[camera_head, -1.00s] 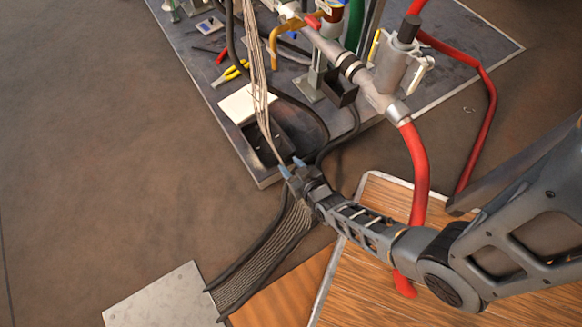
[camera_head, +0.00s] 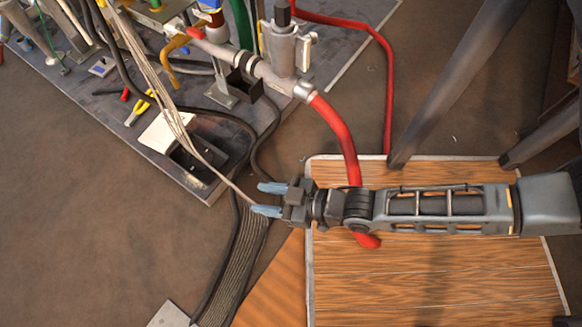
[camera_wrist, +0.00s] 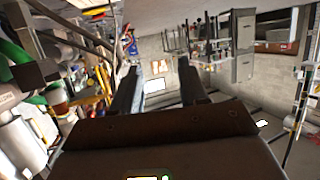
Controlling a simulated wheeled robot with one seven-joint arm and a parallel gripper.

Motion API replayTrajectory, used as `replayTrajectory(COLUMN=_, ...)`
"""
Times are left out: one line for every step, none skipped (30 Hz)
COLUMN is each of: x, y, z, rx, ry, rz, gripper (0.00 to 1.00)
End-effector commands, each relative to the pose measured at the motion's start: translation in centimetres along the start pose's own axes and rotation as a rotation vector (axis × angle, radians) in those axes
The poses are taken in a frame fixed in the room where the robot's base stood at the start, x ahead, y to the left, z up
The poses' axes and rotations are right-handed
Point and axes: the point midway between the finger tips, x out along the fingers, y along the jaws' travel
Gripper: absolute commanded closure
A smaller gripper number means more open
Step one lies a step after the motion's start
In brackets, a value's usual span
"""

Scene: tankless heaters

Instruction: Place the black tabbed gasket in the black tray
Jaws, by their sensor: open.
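A black tray (camera_head: 216,158) lies at the near end of the grey metal plate, beside a white sheet, with cables passing over it. I cannot make out the black tabbed gasket for certain; dark shapes inside the tray are too small to tell. My gripper (camera_head: 268,199) points left, to the right of and nearer than the tray, apart from it. Its two fingers are spread with nothing between them. In the wrist view my gripper (camera_wrist: 160,90) also shows an empty gap, facing the room.
The grey plate (camera_head: 90,110) carries pipes, tools and a small black box (camera_head: 246,86). A red hose (camera_head: 335,130) runs down behind my arm. A wooden panel (camera_head: 430,270) lies under my arm. A ribbed cable bundle (camera_head: 236,265) runs below the fingers. Brown floor at left is clear.

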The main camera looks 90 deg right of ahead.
Motion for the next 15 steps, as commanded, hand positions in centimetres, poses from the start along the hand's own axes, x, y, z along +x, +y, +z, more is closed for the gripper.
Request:
replayTrajectory(x=-2.3, y=-0.7, z=-2.2, rx=-0.012, ry=0.005, rz=-0.036, gripper=0.56)
replayTrajectory(x=-3.5, y=-1.0, z=-3.5, rx=-0.017, ry=0.008, rz=-0.054, gripper=0.56)
replayTrajectory(x=-4.9, y=-1.4, z=-5.3, rx=-0.025, ry=0.013, rz=-0.078, gripper=0.56)
replayTrajectory(x=-6.0, y=-1.7, z=-6.8, rx=-0.032, ry=0.018, rz=-0.096, gripper=0.56)
replayTrajectory(x=-7.0, y=-2.0, z=-8.2, rx=-0.038, ry=0.021, rz=-0.113, gripper=0.56)
replayTrajectory(x=-8.2, y=-2.3, z=-10.0, rx=-0.043, ry=0.025, rz=-0.134, gripper=0.56)
replayTrajectory(x=-9.0, y=-2.5, z=-11.3, rx=-0.048, ry=0.029, rz=-0.149, gripper=0.56)
replayTrajectory(x=-9.8, y=-2.7, z=-12.6, rx=-0.052, ry=0.031, rz=-0.162, gripper=0.56)
replayTrajectory(x=-10.7, y=-3.0, z=-14.2, rx=-0.058, ry=0.035, rz=-0.179, gripper=0.56)
replayTrajectory(x=-11.3, y=-3.1, z=-15.2, rx=-0.061, ry=0.038, rz=-0.189, gripper=0.56)
replayTrajectory(x=-11.8, y=-3.2, z=-16.2, rx=-0.064, ry=0.041, rz=-0.198, gripper=0.56)
replayTrajectory(x=-12.3, y=-3.4, z=-17.3, rx=-0.067, ry=0.044, rz=-0.209, gripper=0.56)
replayTrajectory(x=-12.6, y=-3.5, z=-18.0, rx=-0.069, ry=0.046, rz=-0.216, gripper=0.56)
replayTrajectory(x=-12.9, y=-3.5, z=-18.6, rx=-0.071, ry=0.047, rz=-0.221, gripper=0.56)
replayTrajectory(x=-13.2, y=-3.6, z=-19.2, rx=-0.073, ry=0.049, rz=-0.226, gripper=0.56)
